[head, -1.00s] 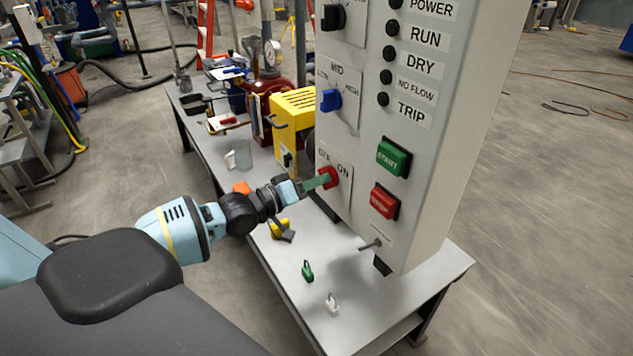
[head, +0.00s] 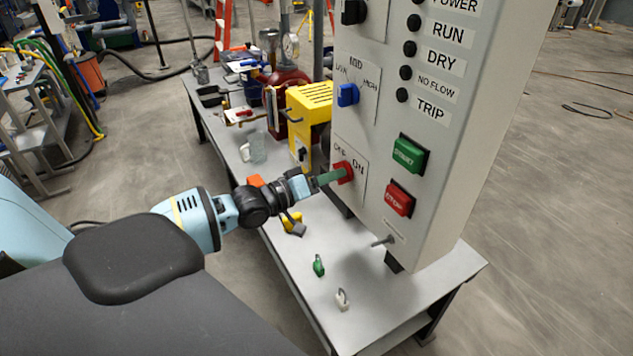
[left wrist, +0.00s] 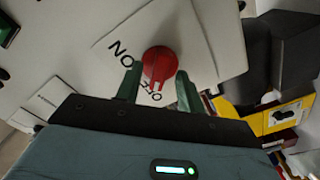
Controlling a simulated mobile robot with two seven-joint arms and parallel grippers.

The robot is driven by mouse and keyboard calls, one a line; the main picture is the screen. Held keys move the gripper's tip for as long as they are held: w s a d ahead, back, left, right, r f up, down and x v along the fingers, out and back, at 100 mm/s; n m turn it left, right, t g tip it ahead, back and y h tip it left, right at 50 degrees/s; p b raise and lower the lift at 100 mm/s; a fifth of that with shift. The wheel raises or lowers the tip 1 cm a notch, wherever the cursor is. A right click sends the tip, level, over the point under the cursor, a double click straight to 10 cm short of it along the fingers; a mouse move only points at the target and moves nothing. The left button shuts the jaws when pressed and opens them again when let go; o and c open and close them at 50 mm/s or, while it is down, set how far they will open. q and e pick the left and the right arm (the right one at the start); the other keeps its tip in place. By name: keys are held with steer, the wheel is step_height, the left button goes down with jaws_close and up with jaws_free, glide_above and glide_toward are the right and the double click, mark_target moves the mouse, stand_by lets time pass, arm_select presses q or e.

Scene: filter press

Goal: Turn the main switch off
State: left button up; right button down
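The main switch (head: 343,172) is a red rotary knob low on the grey control panel (head: 376,205), with OFF printed at its upper left and ON at its right. My left gripper (head: 335,176) reaches it from the left, its green fingers at the knob. The knob's exact pointing direction is hard to tell. My right gripper is not in view.
Above the switch is a blue selector (head: 347,95). Green start (head: 409,154) and red stop (head: 399,198) buttons lie to its right. The table (head: 375,290) below holds a green padlock (head: 318,266), a white one (head: 342,299) and a yellow machine (head: 308,110).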

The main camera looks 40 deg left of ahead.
arm_select(q)
steer(key=v, duration=0.7)
steer(key=shift+s+p, duration=0.15)
steer(key=shift+p, duration=0.25)
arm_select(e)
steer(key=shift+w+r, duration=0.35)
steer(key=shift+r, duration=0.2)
arm_select(q)
steer(key=s+d+f+m+g+y, duration=0.1)
steer(key=s+d+f+m+g, duration=0.1)
steer(key=s+d+f, duration=0.4)
steer(key=s+d+f+m+g+y, duration=0.2)
steer(key=s+d+f, duration=0.3)
steer(key=s+f, duration=0.7)
steer(key=s+d+f+m+g+y, duration=0.1)
steer(key=s+d+f+m+g, duration=0.1)
steer(key=s+d+f, duration=0.4)
steer(key=s+f+g, duration=0.1)
steer(key=s+f, duration=0.3)
steer(key=s, duration=0.2)
steer(key=shift+s+d+m+g+y+p, duration=0.15)
steer(key=shift+d+m+g+y+p, duration=0.2)
steer(key=shift+d+m+g+y, duration=0.05)
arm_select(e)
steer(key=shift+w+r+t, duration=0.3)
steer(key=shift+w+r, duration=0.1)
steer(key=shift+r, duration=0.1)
